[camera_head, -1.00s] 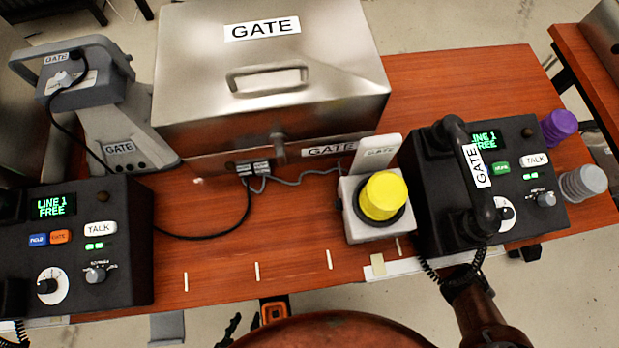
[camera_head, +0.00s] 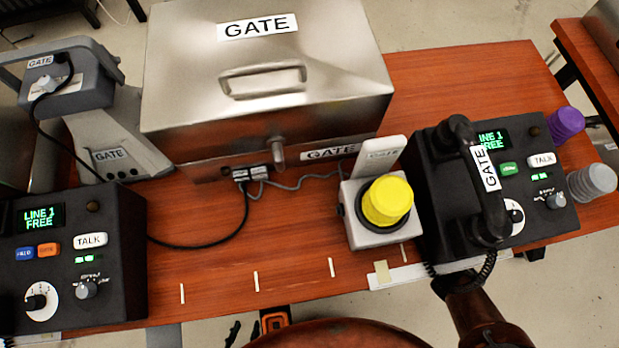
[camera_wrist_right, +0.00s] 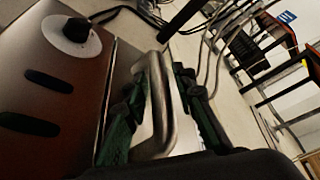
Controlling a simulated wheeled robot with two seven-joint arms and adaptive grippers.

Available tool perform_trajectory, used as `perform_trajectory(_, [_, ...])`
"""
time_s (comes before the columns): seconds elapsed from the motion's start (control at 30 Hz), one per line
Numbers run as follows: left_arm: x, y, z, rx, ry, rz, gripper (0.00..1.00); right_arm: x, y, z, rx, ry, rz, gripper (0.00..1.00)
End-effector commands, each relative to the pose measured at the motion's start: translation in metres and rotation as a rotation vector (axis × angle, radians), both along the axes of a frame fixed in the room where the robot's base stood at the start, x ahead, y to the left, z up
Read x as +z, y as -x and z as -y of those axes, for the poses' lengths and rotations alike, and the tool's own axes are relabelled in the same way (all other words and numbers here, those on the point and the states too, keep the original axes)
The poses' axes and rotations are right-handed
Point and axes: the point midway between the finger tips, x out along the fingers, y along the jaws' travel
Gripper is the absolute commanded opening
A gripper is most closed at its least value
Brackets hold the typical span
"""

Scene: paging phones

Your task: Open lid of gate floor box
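The gate floor box (camera_head: 265,120) is a silver metal case with a GATE label at the back of the desk. Its lid (camera_head: 330,50) is down, and the lid handle (camera_head: 263,80) and front latch (camera_head: 278,150) are clear of any gripper. Dark parts at the bottom edge seem to be my left gripper (camera_head: 254,326), below the desk front and away from the box; its fingers are mostly hidden. My right gripper (camera_wrist_right: 162,70) shows in the right wrist view, its dark green fingers apart on both sides of a grey metal loop (camera_wrist_right: 162,110). I cannot tell whether they touch it.
A GATE handset console (camera_head: 450,190) and yellow button (camera_head: 387,200) stand right of the box. Another console (camera_head: 120,250) and a grey GATE stand (camera_head: 115,140) are at left. Cables run along the front. Bare desk (camera_head: 450,80) lies right of the box.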

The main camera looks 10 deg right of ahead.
Motion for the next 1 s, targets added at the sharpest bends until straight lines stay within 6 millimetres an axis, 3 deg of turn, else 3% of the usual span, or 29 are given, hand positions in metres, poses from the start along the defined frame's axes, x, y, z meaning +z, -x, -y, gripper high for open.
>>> perform_trajectory(0.33, [-0.0002,0.0000,0.0003,0.000,0.000,0.000,0.40,-0.0002,0.0001,0.0003,0.000,0.000,0.000,0.00])
perform_trajectory(1.0, [0.0010,0.0000,0.0000,-0.001,-0.001,-0.004,0.40,0.0042,-0.0016,0.0002,-0.001,-0.001,-0.018,0.00])
